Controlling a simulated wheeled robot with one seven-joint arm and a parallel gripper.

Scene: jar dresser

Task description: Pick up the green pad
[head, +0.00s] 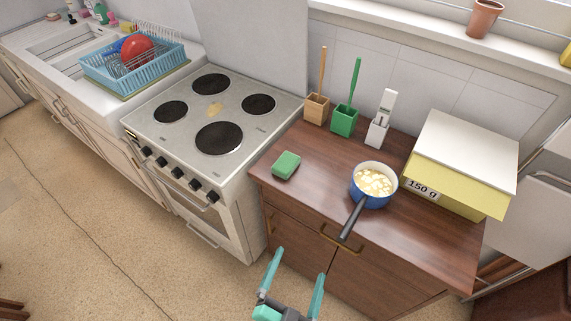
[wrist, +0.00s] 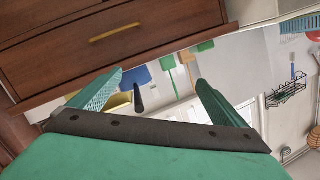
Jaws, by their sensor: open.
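The green pad (head: 286,165) lies flat on the wooden dresser top (head: 325,165), near its left edge beside the stove. My gripper (head: 297,270) is open and empty, in front of the dresser and below the level of its top, apart from the pad. In the wrist view my gripper (wrist: 150,90) shows its two teal fingers spread, with the dresser's drawer front (wrist: 100,40) close by. I cannot tell for certain whether the pad is among the green shapes in the wrist view.
A blue pot (head: 368,192) with a dark handle stands right of the pad. Behind are a wooden holder (head: 316,108), a green holder (head: 344,121) and a white holder (head: 377,133). A yellow box (head: 455,180) fills the right side. The stove (head: 240,131) adjoins at left.

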